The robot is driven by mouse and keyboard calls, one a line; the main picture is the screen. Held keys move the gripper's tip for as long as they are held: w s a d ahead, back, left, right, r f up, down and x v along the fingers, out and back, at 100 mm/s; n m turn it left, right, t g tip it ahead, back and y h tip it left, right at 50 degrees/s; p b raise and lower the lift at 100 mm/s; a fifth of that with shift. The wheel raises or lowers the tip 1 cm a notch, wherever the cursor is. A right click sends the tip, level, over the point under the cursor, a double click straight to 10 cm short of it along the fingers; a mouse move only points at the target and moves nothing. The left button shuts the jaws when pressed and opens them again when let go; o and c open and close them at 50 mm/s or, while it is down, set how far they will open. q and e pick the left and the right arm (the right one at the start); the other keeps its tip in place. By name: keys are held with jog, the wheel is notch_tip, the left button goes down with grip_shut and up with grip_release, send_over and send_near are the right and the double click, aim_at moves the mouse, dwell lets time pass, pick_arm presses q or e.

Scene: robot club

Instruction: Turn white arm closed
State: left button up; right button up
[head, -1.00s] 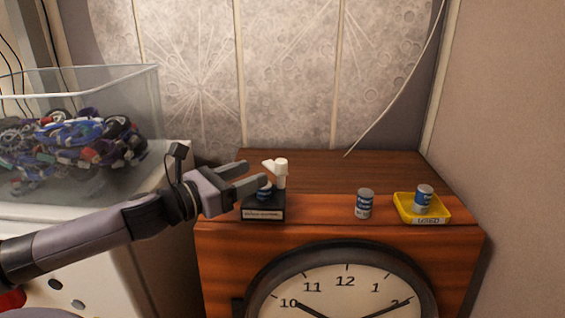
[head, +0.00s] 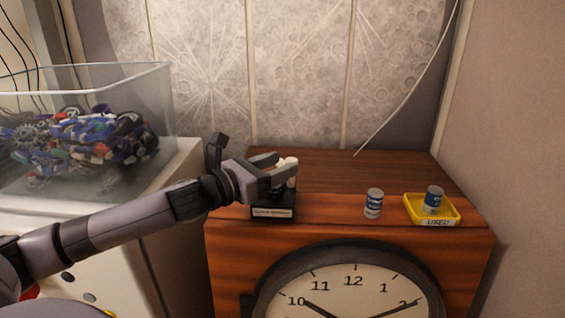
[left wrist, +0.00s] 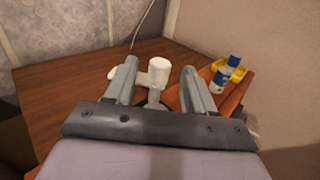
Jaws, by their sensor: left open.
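The white arm (left wrist: 159,70) shows in the left wrist view between the fingers of my left gripper (left wrist: 160,80). Its round white end stands up and a flat part reaches left toward the left finger. In the head view the white arm (head: 289,165) is partly hidden behind my left gripper (head: 277,167). It sits above a small black base (head: 273,213) with a label, on the wooden cabinet top. My left gripper is open, with its fingers on either side of the white arm. Whether a finger touches it is hard to tell. My right gripper is not in view.
A blue and white can (head: 373,203) stands on the wooden cabinet (head: 340,170). A second can (head: 433,199) stands in a yellow tray (head: 416,215) marked USED. A clear bin (head: 150,90) of parts stands at left. The cabinet top behind the base is clear.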

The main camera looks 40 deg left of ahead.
pick_arm(q)
jog(key=shift+x, duration=0.8)
grip_shut()
jog(key=shift+d, duration=0.1)
